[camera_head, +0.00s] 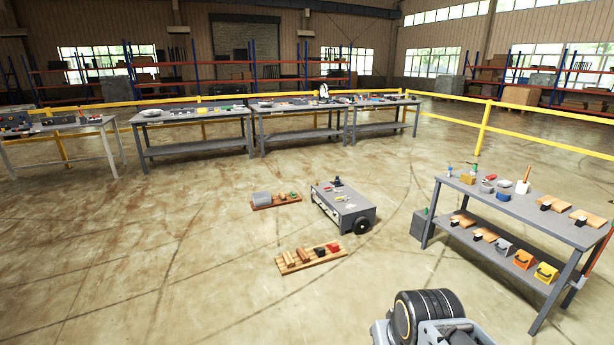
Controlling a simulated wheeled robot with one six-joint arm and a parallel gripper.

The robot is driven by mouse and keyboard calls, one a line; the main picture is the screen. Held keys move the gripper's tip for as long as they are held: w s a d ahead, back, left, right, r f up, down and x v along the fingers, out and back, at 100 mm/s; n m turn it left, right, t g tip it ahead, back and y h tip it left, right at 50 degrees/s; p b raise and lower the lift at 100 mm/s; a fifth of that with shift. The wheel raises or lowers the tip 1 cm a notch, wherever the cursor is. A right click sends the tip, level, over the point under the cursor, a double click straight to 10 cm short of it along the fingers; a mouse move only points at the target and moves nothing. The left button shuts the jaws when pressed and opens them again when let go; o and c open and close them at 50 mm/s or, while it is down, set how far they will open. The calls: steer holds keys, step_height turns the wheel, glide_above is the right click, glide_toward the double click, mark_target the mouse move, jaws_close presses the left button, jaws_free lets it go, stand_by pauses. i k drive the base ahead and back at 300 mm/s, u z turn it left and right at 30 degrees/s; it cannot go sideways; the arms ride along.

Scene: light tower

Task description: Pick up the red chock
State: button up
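A small red block (333,247), which looks like the red chock, sits at the right end of a low wooden board (309,262) on the floor, near the middle of the view. A darker block (320,251) sits just left of it, and brown wooden blocks (303,255) stand further left on the same board. The red block is small here and its exact shape is hard to tell. Part of my arm shows at the bottom right, well apart from the board. My gripper's fingers are not visible.
A grey wheeled cart (344,212) stands just behind the board. A second board (276,204) with a grey cylinder lies to its left. A two-level grey workbench (513,208) with tools stands at the right. The floor (170,290) in front and left is clear.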

mark_target(333, 248)
steer(key=i, duration=4)
steer(key=z, duration=0.1)
